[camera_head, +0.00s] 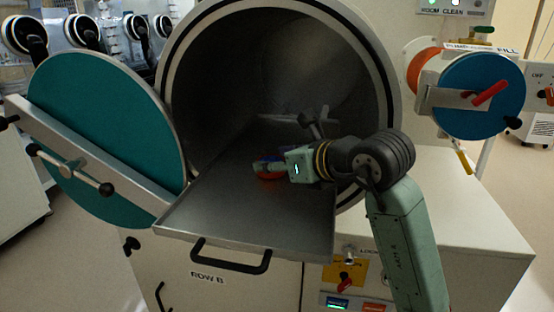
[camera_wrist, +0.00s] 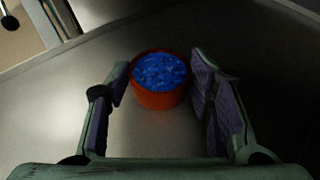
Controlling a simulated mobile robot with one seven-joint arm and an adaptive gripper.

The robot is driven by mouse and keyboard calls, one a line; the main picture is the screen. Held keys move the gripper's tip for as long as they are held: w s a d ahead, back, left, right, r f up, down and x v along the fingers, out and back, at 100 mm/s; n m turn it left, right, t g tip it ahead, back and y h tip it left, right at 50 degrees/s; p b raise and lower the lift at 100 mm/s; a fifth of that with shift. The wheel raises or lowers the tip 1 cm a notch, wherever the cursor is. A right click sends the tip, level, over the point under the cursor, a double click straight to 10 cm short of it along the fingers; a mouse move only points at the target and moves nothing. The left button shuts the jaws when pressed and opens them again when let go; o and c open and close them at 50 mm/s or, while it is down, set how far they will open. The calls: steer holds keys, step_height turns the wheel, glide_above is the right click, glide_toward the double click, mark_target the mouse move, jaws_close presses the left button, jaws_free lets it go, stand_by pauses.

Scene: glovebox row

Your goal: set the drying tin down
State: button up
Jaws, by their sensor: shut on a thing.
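The drying tin (camera_wrist: 160,101) is a small round orange-red tin, open at the top and filled with blue granules. It is upright between the two fingers of my gripper (camera_wrist: 160,82), near their tips, and the gripper is shut on it. In the head view the tin (camera_head: 268,176) shows as a bit of orange partly hidden by my gripper (camera_head: 268,168). It is over the metal sliding tray (camera_head: 245,218), at the mouth of the round chamber. I cannot tell whether its base touches the tray.
The tray has a low rim and bare room in front and to the left. The chamber wall (camera_head: 215,85) curves around it. A teal round door (camera_head: 110,130) stands open at left. A smaller blue door (camera_head: 480,95) with a red handle is at right.

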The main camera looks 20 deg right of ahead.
steer(key=shift+f, duration=0.2)
steer(key=o, duration=1.2)
steer(key=shift+r, duration=0.1)
steer(key=shift+r, duration=0.2)
steer(key=b+v, duration=0.3)
steer(key=v, duration=0.9)
steer(key=shift+s+f, duration=0.1)
steer(key=shift+f, duration=0.05)
